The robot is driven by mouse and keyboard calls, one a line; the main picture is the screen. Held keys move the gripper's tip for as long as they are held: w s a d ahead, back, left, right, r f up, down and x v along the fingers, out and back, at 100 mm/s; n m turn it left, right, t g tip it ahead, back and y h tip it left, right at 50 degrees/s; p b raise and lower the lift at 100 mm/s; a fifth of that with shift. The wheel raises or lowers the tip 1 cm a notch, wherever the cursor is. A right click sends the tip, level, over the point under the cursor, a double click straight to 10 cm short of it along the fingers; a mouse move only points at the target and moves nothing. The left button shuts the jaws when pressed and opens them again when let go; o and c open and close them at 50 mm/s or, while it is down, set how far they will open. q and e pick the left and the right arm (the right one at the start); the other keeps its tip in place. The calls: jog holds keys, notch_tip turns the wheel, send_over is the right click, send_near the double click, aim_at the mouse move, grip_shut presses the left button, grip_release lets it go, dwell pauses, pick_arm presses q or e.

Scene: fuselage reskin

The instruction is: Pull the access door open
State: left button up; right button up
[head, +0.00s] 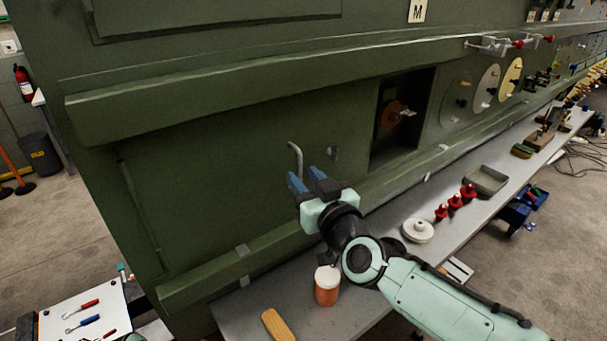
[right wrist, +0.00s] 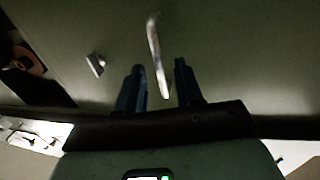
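The access door (head: 225,185) is a green panel in the fuselage side and appears closed, flush between the upper and lower rails. A pale bar handle (head: 296,160) stands on it near its right side; it also shows in the right wrist view (right wrist: 156,55). My right gripper (head: 308,178) is open just in front of the handle. In the right wrist view its two blue fingers (right wrist: 160,85) stand apart, with the handle's lower end between them in the picture. I cannot tell if they touch it. A small latch (head: 332,153) sits right of the handle.
A grey shelf (head: 385,262) runs below the fuselage. It carries an orange jar (head: 327,286), a white round part (head: 418,230), red pieces (head: 456,203), a tray (head: 486,180) and a wooden handle (head: 277,325). An open recess (head: 402,120) lies right of the door.

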jog(key=shift+w+a, duration=0.25)
jog(key=shift+w, duration=0.35)
grip_shut()
dwell(1.1)
